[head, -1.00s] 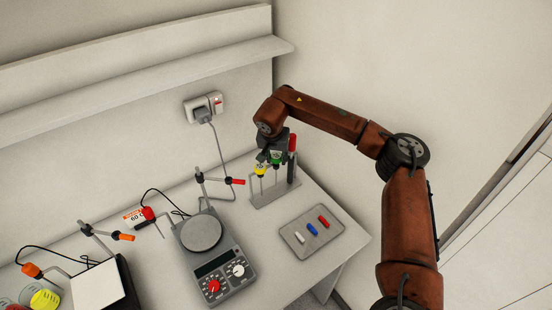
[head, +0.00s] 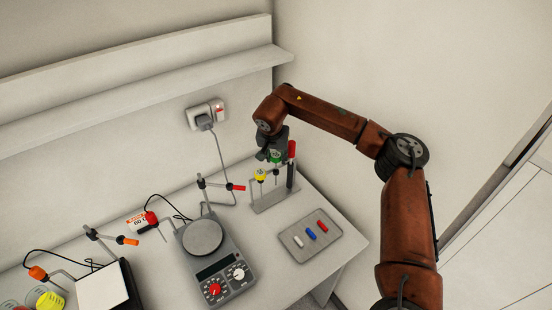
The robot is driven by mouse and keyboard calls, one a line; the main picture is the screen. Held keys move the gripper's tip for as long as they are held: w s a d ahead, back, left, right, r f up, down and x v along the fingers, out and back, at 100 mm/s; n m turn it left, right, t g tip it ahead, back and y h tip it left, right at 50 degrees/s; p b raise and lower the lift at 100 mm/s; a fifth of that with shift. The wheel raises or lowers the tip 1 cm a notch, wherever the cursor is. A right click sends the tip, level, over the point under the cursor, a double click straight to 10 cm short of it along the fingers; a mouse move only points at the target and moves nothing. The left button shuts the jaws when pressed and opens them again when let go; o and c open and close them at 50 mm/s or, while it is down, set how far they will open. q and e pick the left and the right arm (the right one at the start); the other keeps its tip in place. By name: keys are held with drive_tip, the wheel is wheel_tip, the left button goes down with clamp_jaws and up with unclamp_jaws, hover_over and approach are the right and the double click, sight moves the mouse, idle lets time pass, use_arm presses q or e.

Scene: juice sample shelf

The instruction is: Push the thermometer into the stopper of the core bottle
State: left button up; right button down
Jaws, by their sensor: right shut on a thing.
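My right gripper (head: 275,149) is shut on the green-topped thermometer (head: 275,157) above the grey rack (head: 278,203) at the back right of the bench. Whether the thermometer's lower end is clear of the rack cannot be told. A similar yellow-topped piece (head: 260,175) stands in the rack just to the left. A red-topped dark piece (head: 292,150) stands to the right. No bottle that I can surely call the core bottle shows. Yellow and greenish round tops (head: 50,300) are cut off at the bottom left corner. My left gripper is not in view.
A hotplate (head: 210,262) with a clamp stand (head: 203,185) stands left of the rack. A tray (head: 322,245) with white, blue and red small pieces lies in front. A shelf (head: 150,100) runs along the wall. Another stand and a white-topped device (head: 101,287) are further left.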

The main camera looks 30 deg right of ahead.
drive_tip(key=shift+r+p, duration=3.75)
drive_tip(key=shift+r, duration=1.15)
